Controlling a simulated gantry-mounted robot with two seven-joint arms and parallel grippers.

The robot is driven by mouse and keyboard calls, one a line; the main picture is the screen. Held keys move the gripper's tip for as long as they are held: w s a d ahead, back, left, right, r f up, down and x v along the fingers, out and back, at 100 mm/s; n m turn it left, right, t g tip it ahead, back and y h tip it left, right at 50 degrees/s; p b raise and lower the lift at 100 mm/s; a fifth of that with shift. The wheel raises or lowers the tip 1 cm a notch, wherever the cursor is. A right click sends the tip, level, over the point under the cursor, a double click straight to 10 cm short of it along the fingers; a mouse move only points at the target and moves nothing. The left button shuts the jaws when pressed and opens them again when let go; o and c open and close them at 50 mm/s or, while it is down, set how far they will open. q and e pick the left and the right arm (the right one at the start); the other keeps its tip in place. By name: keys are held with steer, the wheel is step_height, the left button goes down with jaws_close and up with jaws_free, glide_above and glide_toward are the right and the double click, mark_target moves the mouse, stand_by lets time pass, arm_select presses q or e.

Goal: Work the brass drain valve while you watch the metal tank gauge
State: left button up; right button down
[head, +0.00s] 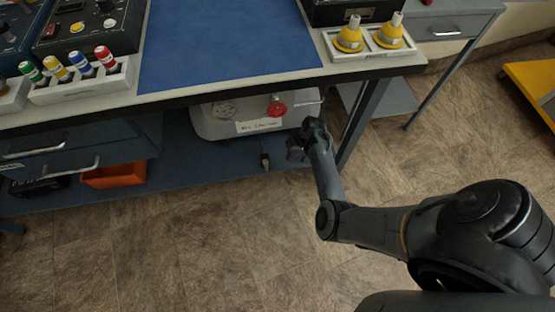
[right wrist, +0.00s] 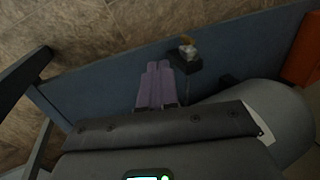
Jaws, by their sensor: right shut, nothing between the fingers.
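The pale grey tank (head: 212,124) sits on the blue shelf under the bench. A round face like a gauge (head: 223,109) is on its left part; its reading is too small to tell. A small fitting (head: 265,161) that looks like the drain valve is low at the tank's front. In the right wrist view the fitting (right wrist: 188,50) has a brass-coloured end, a pale part and a dark block. My right gripper (head: 294,149) is right of the fitting at the shelf's front. Its fingers (right wrist: 158,70) are shut, empty and apart from the fitting. My left gripper is out of view.
A red knob (head: 277,109) is on the tank below the bench edge. The bench leg (head: 362,123) stands right of my right gripper. An orange bin (head: 114,174) lies on the shelf at left. The floor (head: 200,245) in front is clear.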

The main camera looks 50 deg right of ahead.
arm_select(q)
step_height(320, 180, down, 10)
steer(key=b, duration=0.9)
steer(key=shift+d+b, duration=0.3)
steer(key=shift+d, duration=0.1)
arm_select(e)
steer(key=w+a+f, duration=0.5)
steer(key=f, duration=0.3)
steer(key=shift+w+f, duration=0.2)
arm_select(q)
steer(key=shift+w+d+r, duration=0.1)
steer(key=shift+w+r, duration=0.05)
